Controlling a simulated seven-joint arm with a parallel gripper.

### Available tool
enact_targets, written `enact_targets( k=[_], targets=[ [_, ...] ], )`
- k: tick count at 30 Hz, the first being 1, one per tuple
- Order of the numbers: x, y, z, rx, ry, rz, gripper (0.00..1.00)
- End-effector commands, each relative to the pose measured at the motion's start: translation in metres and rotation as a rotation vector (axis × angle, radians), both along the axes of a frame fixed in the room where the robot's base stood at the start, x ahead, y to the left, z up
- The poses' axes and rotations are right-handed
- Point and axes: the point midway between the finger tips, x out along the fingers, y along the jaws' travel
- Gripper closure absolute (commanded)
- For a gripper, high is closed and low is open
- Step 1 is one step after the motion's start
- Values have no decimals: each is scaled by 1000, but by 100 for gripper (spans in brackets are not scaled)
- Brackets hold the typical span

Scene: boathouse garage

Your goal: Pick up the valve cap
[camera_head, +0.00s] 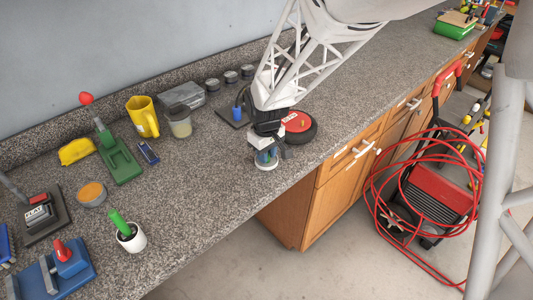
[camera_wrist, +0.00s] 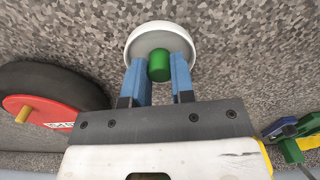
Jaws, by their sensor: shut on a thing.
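A small green cylinder (camera_wrist: 159,66), which looks like the valve cap, sits between the blue fingers of my gripper (camera_wrist: 160,78) in the wrist view. The gripper is shut on it. Behind it is a round white dish (camera_wrist: 176,28), partly covered by the fingers. In the head view my gripper (camera_head: 266,157) points down near the front edge of the counter, with the white dish (camera_head: 264,166) under its fingertips. The cap is mostly hidden there by the fingers. I cannot tell whether it still touches the dish.
A red and black disc (camera_head: 298,126) lies right beside my gripper. A clear jar (camera_head: 180,123), yellow mug (camera_head: 143,116) and green tool (camera_head: 119,158) stand to the left. A white pot (camera_head: 132,239) with a green piece is nearer. The counter between is clear.

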Motion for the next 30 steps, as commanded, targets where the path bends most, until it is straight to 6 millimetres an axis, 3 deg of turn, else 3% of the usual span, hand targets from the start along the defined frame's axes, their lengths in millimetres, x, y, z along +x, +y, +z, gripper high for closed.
enact_targets(
  k=[8, 15, 30],
  targets=[
    [0, 0, 10, 1, -2, 0, 99],
    [0, 0, 38, 1, -3, 0, 99],
    [-68, -26, 43, 1, -2, 0, 99]
  ],
)
